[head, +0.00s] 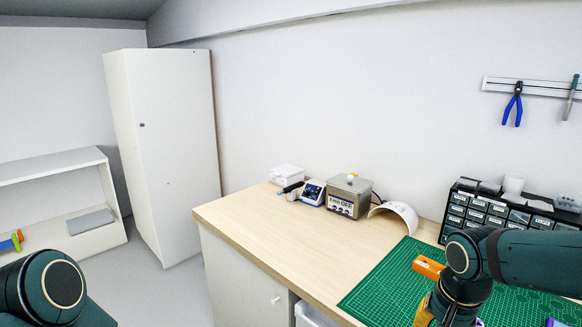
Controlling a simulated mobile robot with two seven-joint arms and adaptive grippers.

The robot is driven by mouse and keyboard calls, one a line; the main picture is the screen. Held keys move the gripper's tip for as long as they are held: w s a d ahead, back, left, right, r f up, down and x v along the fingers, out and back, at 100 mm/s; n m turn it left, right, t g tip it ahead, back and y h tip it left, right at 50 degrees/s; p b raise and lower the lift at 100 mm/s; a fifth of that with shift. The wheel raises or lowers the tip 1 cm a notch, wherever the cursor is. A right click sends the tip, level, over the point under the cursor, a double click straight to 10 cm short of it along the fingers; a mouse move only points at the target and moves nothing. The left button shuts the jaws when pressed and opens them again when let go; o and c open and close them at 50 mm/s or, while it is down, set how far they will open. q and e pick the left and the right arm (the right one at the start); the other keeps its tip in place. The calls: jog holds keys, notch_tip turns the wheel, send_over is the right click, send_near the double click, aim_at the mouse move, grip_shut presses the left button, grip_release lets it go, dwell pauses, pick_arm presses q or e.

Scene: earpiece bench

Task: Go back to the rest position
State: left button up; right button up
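My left arm shows at the bottom left corner, over the floor; its gripper is outside the picture. My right arm comes in from the right over the green cutting mat (385,285) and bends down out of the bottom edge. Its fingers do not show, so I cannot see what they hold, if anything. An orange cylinder-like piece (427,267) shows beside the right arm's joint, above the mat in the picture. A yellow part (423,316) shows beside the lower arm link, mostly cut off or hidden.
The wooden bench (290,245) has clear room at its left and middle. Along its back stand a white box (287,174), a small display device (313,192), a metal ultrasonic-type bath (349,196), a white curved shell (399,213) and a drawer organizer (480,213).

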jog(key=a+f+n+y, duration=0.2)
jog(key=a+f, duration=0.6)
jog(key=f, duration=0.4)
jog(key=a+f+n+y, duration=0.25)
jog(key=a+f, duration=0.55)
jog(key=f, duration=0.4)
jog(key=s+a+f+n, duration=0.1)
jog(key=s+a+f, duration=0.3)
jog(key=f, duration=0.3)
jog(key=shift+s+f, duration=0.25)
jog(key=shift+s, duration=0.5)
jog(key=shift+d, duration=0.1)
